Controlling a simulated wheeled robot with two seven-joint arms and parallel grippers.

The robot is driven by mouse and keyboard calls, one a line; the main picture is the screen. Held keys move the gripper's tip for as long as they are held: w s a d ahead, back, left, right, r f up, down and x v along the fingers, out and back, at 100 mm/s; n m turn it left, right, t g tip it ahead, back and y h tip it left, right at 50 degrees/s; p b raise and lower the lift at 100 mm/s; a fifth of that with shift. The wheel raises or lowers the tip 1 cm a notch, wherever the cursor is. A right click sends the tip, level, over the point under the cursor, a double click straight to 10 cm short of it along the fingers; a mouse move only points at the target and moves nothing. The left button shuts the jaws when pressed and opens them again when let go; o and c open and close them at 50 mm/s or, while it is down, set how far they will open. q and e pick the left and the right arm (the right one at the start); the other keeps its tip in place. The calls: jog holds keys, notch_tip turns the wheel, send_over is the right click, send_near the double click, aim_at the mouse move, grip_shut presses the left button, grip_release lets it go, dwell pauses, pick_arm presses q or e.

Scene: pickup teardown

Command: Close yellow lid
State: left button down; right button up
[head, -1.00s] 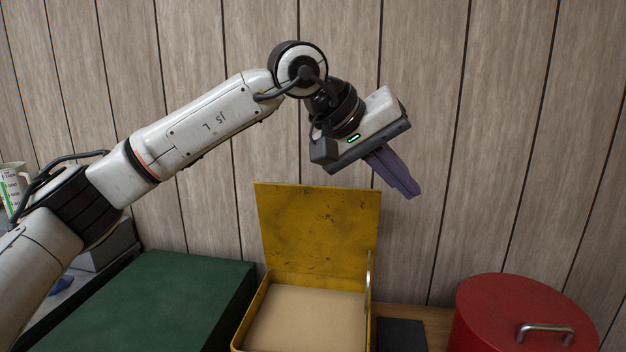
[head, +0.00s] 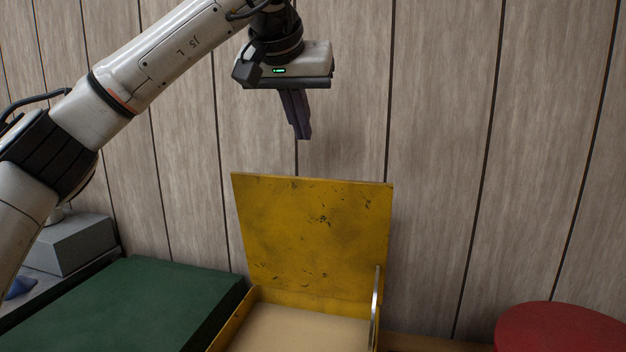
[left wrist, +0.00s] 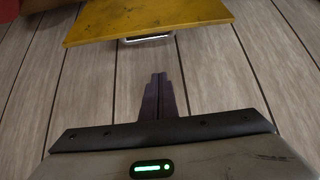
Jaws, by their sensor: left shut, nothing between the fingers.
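The yellow lid (head: 312,235) stands open, nearly upright, at the back of a yellow box (head: 238,318). The box's inside shows a flat tan surface. A metal stay (head: 376,308) runs at the lid's right side. My left gripper (head: 303,137) is shut and empty, pointing down above the lid's top edge and apart from it. In the left wrist view the shut fingers (left wrist: 158,76) point toward the yellow lid (left wrist: 150,22), with a gap between, and a metal handle (left wrist: 147,39) shows at the lid's edge. My right gripper is not in view.
A green box (head: 130,300) stands left of the yellow box. A red round lid (head: 565,328) is at the lower right. A grey box (head: 72,245) is at the far left. A wood-panelled wall (head: 440,130) stands behind, with free room above the lid.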

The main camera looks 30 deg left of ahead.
pick_arm(q)
jog(key=shift+w+a+f+b, duration=0.1)
jog(key=shift+w+f, duration=0.3)
jog(key=shift+f, duration=1.05)
jog(key=shift+w+a+f+b, duration=0.15)
jog(key=shift+w+f, duration=0.25)
jog(key=shift+f, duration=1.1)
jog(key=shift+w+a+f+b, duration=0.1)
jog(key=shift+w+f, duration=0.3)
jog(key=shift+f, duration=1.05)
jog(key=shift+d, duration=0.1)
